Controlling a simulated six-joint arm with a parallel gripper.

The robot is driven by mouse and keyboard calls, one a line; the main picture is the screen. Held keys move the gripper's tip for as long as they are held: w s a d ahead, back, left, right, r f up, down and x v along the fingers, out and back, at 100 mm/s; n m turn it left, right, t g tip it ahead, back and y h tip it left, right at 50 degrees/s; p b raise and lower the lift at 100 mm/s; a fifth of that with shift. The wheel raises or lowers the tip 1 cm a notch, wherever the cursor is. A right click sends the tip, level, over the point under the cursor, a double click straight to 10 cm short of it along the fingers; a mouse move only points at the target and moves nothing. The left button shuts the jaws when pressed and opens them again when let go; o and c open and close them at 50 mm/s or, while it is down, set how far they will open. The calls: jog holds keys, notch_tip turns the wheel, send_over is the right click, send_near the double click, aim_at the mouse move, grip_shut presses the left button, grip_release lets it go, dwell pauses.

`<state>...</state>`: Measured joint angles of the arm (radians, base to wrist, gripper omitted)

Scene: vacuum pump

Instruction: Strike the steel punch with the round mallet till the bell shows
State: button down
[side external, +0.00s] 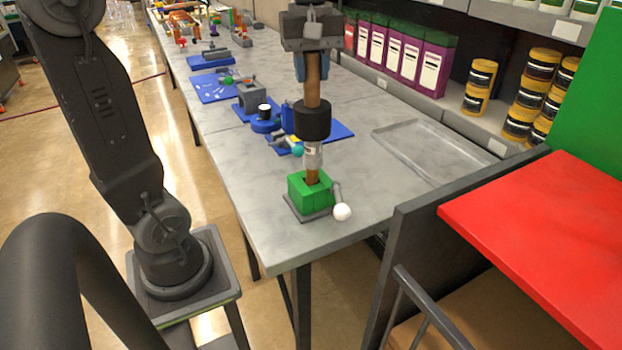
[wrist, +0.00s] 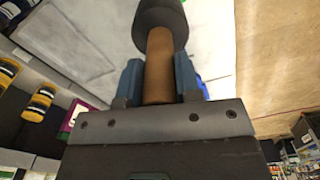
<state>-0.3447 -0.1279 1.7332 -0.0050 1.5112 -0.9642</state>
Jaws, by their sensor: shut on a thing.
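My gripper (side external: 312,72) is shut on the brown handle of the round mallet (side external: 312,120), and its black head hangs below. In the wrist view the blue fingers of my gripper (wrist: 159,80) flank the handle, with the mallet's black head (wrist: 160,22) beyond. The steel punch (side external: 313,157) stands upright below the head, its brown lower part going into a green block (side external: 309,196). The head overlaps the punch's top in the side view, and I cannot tell whether they touch. I cannot make out a bell.
A white ball (side external: 342,211) on a grey lever sits beside the green block near the table (side external: 270,232) edge. A shallow grey tray (side external: 430,150) lies at right. Blue fixtures (side external: 265,124) stand behind. Purple binders (side external: 405,60) and yellow-banded jars (side external: 478,85) line the shelf.

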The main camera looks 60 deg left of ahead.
jog(key=shift+a+f, duration=0.1)
jog(key=shift+f, duration=0.55)
jog(key=shift+s+r, duration=0.1)
jog(key=shift+r, duration=1.5)
jog(key=shift+r, duration=2.55)
